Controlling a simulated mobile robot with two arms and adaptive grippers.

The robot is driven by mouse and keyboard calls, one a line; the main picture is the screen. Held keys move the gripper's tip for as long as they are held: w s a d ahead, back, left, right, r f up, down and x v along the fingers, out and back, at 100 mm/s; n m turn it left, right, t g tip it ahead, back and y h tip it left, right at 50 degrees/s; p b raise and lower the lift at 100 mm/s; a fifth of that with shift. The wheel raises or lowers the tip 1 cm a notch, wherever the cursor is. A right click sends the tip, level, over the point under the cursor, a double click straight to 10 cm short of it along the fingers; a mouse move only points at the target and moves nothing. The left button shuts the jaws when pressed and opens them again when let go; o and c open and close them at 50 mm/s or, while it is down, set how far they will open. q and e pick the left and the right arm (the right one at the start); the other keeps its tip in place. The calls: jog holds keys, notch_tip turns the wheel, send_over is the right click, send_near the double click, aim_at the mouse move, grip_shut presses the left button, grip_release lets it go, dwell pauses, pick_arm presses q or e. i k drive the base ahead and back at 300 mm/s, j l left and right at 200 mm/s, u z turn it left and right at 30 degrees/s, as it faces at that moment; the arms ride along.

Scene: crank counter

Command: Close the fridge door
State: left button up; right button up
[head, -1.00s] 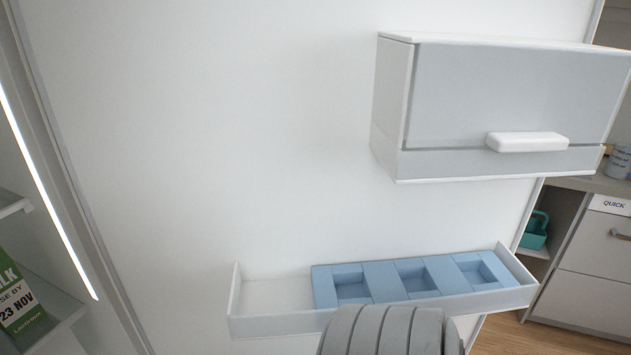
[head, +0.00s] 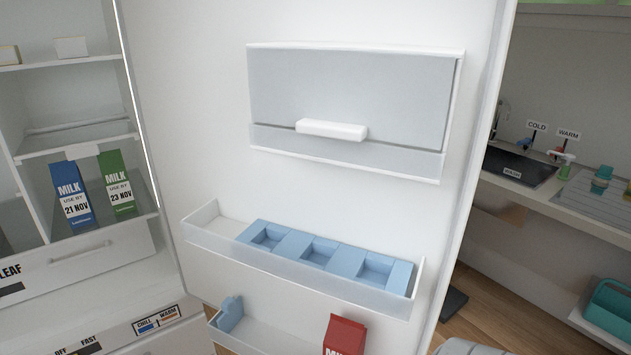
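The fridge door (head: 400,215) stands open, its white inner side facing me. It carries a closed grey-fronted compartment (head: 350,95) with a white handle, and a shelf (head: 300,268) with a blue divided insert. A lower door shelf (head: 255,335) holds a red milk carton (head: 345,335) and a small blue piece. The fridge interior (head: 90,130) shows at the left, with a blue milk carton (head: 72,195) and a green milk carton (head: 117,185) on a shelf. Neither gripper shows; only a grey rounded part, apparently of my own arm, shows at the bottom right edge.
Beyond the door's free edge, at the right, is a counter with a sink (head: 525,165) and a tap. A teal caddy (head: 610,305) stands at the lower right. Some wooden floor (head: 480,300) shows beside the door. Labelled controls are at the lower left.

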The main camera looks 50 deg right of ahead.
aim_at(305, 229)
jog(key=k+l+u, duration=0.15)
jog(key=l, duration=0.3)
jog(key=k+l+u, duration=0.15)
jog(key=l, duration=0.3)
jog(key=k+l+u, duration=0.1)
jog(key=l, duration=0.3)
jog(key=k+l+u, duration=0.15)
jog(key=k+l, duration=0.15)
jog(key=k+l+u, duration=0.15)
jog(key=l, duration=0.3)
jog(key=l+u, duration=0.15)
jog(key=l, duration=0.75)
jog(key=k+l+u, duration=0.15)
jog(key=l, duration=0.75)
jog(key=i, duration=0.05)
